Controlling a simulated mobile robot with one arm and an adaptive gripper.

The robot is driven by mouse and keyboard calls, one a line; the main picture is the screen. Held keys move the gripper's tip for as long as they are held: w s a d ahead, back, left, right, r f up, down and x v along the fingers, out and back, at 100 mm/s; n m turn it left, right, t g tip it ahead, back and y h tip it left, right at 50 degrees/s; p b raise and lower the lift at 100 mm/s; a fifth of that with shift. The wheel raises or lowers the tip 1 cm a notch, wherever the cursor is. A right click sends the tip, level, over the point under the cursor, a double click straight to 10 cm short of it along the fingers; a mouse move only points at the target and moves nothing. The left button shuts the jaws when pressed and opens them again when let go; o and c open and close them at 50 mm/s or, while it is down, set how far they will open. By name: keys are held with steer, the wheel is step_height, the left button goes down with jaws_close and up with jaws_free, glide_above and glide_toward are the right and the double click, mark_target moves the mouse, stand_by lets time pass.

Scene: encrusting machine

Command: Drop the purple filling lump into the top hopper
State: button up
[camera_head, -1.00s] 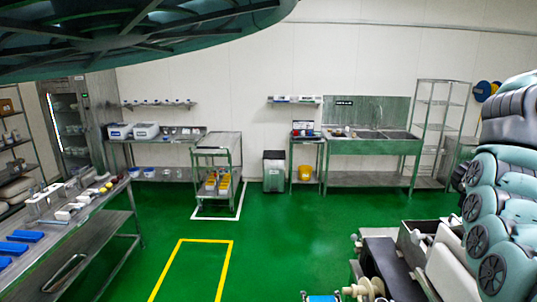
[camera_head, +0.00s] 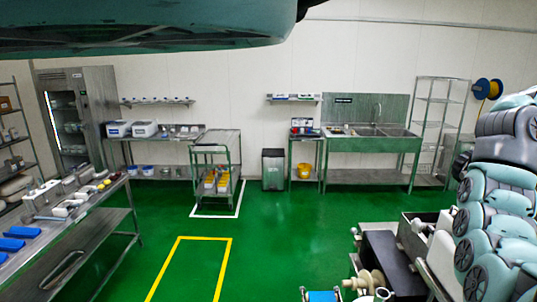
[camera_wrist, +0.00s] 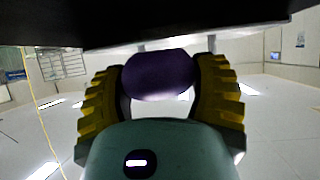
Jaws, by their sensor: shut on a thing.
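The purple filling lump (camera_wrist: 160,75) shows in the wrist view as a smooth, dark purple rounded block. My gripper (camera_wrist: 160,80) is shut on it, with one ridged yellow-and-black finger pressed on each side. A dark edge crosses the top of the wrist view just above the lump; I cannot tell what it belongs to. In the head view my gripper and the lump are not visible. The top hopper cannot be made out for certain in either view.
A machine with a black top and pale rollers (camera_head: 392,262) stands at the lower right. A steel table (camera_head: 100,195) with blue blocks and tools runs along the left. A steel trolley (camera_head: 216,165), sinks (camera_head: 372,140) and a bin stand at the back.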

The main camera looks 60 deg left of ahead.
steer(key=o, duration=1.3)
steer(key=shift+o, duration=0.2)
steer(key=shift+a, duration=0.1)
steer(key=v, duration=1.2)
steer(key=shift+s, duration=0.1)
